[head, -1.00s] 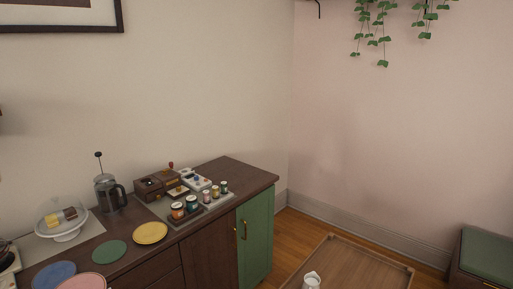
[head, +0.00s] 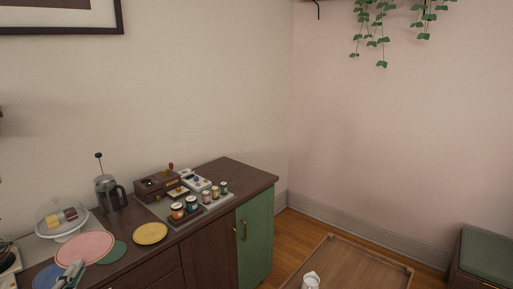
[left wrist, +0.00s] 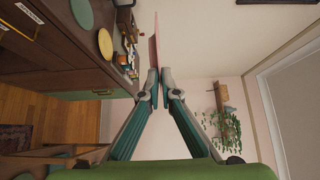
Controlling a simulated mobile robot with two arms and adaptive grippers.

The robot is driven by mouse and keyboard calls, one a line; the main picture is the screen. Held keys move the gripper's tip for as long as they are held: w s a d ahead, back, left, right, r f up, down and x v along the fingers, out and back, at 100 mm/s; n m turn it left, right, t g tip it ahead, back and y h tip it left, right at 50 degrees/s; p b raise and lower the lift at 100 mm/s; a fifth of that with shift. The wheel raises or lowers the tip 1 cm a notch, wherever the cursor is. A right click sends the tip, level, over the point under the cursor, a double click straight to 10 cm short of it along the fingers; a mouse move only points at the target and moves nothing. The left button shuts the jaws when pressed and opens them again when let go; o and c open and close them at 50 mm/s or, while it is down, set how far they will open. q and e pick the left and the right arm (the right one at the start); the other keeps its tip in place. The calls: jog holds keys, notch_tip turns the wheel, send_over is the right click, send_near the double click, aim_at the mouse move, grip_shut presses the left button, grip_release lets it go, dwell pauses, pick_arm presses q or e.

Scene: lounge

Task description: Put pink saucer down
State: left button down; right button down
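The pink saucer (head: 84,247) is held roughly level above the left part of the dark sideboard, overlapping the blue and green saucers in the head view. My left gripper (head: 73,270) is shut on its near rim. In the left wrist view the pink saucer (left wrist: 154,50) shows nearly edge-on between the fingertips (left wrist: 159,74). The blue saucer (head: 46,277) is partly hidden behind the gripper. The green saucer (head: 114,254) is partly covered by the pink one. The yellow saucer (head: 150,233) lies on the sideboard to the right. My right gripper is in neither view.
On the sideboard (head: 153,266) stand a glass-domed cake stand (head: 66,236), a French press (head: 108,194), and a tray (head: 217,204) with several jars. Wooden boxes (head: 157,184) stand behind the jars. The sideboard's far right end is clear.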

pick_arm(q)
jog(key=s+d+f+m+g+h, duration=0.1)
jog(key=s+d+f+m+h, duration=0.25)
jog(key=s+d, duration=0.4)
jog(key=s+d+f+m+g+h, duration=0.1)
jog(key=s+d+f+m+h, duration=0.25)
jog(key=d, duration=0.65)
jog(key=s+d+f+m+g+h, duration=0.1)
jog(key=s+d+f+m+h, duration=0.15)
jog(key=s+d+h, duration=0.45)
jog(key=w+a+r+n+t+y, duration=0.2)
jog(key=w+a+n+t+y, duration=0.1)
jog(key=n+y, duration=0.4)
jog(key=shift+w+a+r+y, duration=0.15)
jog(key=shift+w+a+y, duration=0.6)
jog(key=shift+y, duration=1.15)
jog(key=shift+w+d+n, duration=0.1)
jog(key=shift+n, duration=0.15)
jog(key=shift+w, duration=0.1)
